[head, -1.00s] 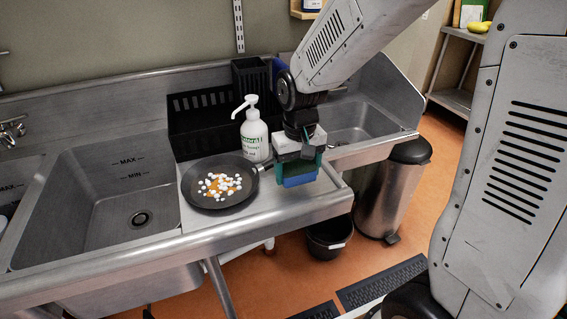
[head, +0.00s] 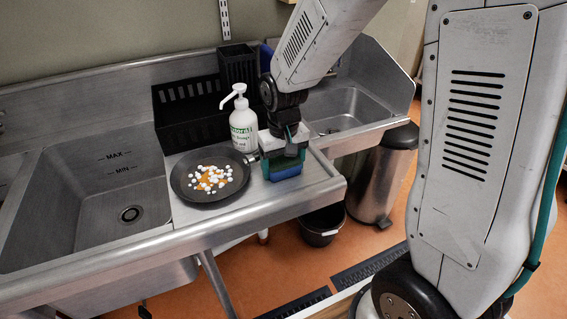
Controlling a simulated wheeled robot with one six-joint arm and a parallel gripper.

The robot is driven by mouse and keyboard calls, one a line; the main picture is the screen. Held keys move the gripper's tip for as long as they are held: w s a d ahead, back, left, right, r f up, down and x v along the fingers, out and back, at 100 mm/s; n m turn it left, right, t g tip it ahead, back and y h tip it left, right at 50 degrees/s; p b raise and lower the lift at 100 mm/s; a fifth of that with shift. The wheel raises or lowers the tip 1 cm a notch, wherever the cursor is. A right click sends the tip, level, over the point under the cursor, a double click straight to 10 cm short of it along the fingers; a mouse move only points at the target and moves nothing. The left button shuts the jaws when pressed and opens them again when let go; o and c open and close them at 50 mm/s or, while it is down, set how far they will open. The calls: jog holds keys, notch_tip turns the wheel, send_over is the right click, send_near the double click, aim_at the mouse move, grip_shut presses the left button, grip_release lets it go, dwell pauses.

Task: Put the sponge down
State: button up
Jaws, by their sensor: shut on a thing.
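The sponge (head: 286,173) shows as a blue block with a green layer at the lower end of my gripper (head: 284,160). My gripper is shut on the sponge and points down, over the right part of the steel counter (head: 318,182) between the sinks. The sponge's lower face is close to the counter; I cannot tell whether it touches. The fingers hide part of the sponge.
A dark pan (head: 209,196) with white and orange bits lies left of my gripper. A white pump bottle (head: 243,124) stands behind it, before a black rack (head: 186,116). Sinks lie left (head: 95,190) and right (head: 345,110). A bin (head: 380,180) and bucket (head: 322,224) stand below.

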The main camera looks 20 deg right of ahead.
aim_at(283, 161)
jog(key=shift+s+f, duration=0.3)
jog(key=shift+f, duration=0.15)
jog(key=o, duration=1)
jog(key=shift+o, duration=0.4)
jog(key=shift+w+r, duration=0.15)
jog(key=shift+r, duration=0.25)
notch_tip(283, 161, up, 12)
jog(key=f, duration=0.1)
jog(key=s+d+r, duration=0.2)
jog(key=s+r, duration=0.1)
jog(key=s, duration=0.8)
jog(key=s+d+r+t, duration=0.1)
jog(key=s+r, duration=0.3)
jog(key=s, duration=0.7)
jog(key=shift+s+d, duration=0.25)
jog(key=shift+d, duration=0.1)
jog(key=shift+o, duration=0.2)
jog(key=shift+r, duration=0.1)
